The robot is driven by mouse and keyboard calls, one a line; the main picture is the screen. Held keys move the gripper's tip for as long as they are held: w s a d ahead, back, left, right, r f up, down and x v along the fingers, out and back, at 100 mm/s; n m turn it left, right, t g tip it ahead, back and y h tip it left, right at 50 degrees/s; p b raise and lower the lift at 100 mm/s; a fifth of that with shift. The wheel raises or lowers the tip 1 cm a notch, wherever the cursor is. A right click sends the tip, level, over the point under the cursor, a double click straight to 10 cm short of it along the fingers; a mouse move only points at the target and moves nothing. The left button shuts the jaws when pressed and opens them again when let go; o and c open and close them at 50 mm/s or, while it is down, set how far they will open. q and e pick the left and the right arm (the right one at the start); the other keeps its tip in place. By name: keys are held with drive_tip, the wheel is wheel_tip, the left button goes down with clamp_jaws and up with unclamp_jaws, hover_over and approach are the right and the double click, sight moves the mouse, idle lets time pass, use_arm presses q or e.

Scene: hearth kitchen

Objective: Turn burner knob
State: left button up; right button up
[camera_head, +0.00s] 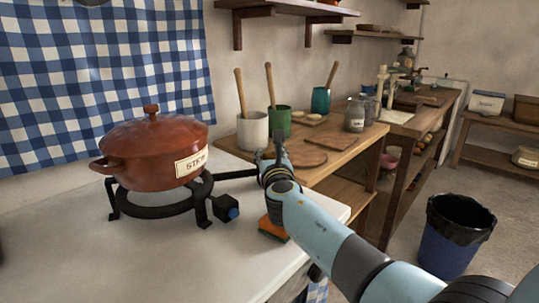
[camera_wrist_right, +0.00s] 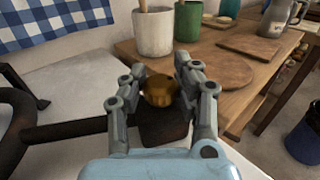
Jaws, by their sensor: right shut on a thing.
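A black burner stand (camera_head: 150,211) stands on the pale counter with a lidded red-brown pot labelled STEW (camera_head: 152,150) on it. A dark bar (camera_head: 235,174) runs right from the stand towards my right gripper (camera_head: 270,152). In the right wrist view the bar (camera_wrist_right: 65,129) leads to a dark block, with a round brass-coloured knob (camera_wrist_right: 160,91) by it. The fingers of my right gripper (camera_wrist_right: 162,75) are on either side of this knob and shut on it. In the head view the gripper hides the knob. My left gripper is out of view.
A small black box with a blue face (camera_head: 232,213) sits at the stand's front right. An orange-and-dark item (camera_head: 272,229) lies near the counter edge. Behind is a wooden table (camera_head: 345,158) with crocks and boards. A blue bin (camera_head: 455,237) stands right.

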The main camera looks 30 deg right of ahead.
clamp_jaws()
